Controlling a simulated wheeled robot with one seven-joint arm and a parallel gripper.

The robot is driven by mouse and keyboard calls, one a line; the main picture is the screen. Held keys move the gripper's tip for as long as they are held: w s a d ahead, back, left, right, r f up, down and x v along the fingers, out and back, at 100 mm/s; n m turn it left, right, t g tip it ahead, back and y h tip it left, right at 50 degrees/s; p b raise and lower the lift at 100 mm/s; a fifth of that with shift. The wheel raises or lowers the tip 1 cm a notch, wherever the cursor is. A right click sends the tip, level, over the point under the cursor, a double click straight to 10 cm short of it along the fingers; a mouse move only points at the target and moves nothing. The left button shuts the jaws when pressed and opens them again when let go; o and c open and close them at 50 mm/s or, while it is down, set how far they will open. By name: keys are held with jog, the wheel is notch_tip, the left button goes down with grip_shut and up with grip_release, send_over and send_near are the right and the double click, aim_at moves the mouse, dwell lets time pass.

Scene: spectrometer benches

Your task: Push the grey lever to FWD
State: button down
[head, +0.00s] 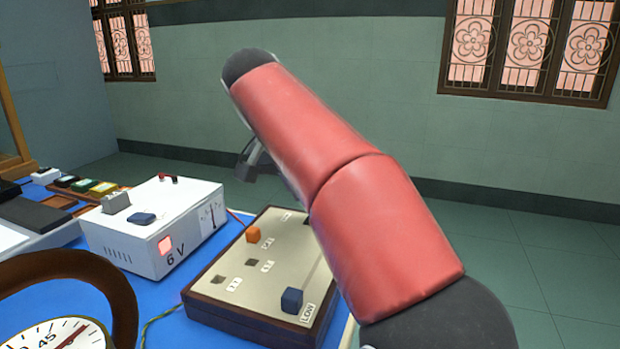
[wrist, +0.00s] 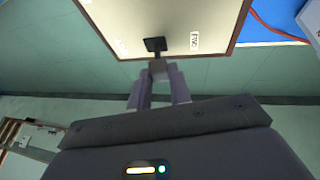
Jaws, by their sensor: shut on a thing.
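The grey lever (wrist: 160,68) shows in the wrist view as a small grey block between my fingertips, by a dark square (wrist: 155,44) on the cream panel. My gripper (wrist: 160,76) is shut on it. A small label (wrist: 195,42) lies right of the lever and another (wrist: 122,47) lies left; I cannot read either surely. In the head view the wooden-edged control box (head: 205,303) stands on the blue bench, and my red arm covers its right part. The lever is hidden there; only part of my wrist shows behind the arm.
The box also carries an orange knob (head: 253,235) and a blue knob (head: 292,300) by a LOW label. A white 6 V supply (head: 130,243) stands to its left. A round dial (head: 60,335) is at the front left. Open floor lies right.

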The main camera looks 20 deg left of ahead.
jog(key=shift+a+f+n+h, duration=0.2)
jog(key=shift+a+h, duration=0.35)
jog(key=shift+h, duration=0.25)
jog(key=shift+a+f+n+h, duration=0.15)
jog(key=shift+a+h, duration=0.35)
jog(key=shift+h, duration=0.3)
jog(key=c, duration=1.3)
grip_release()
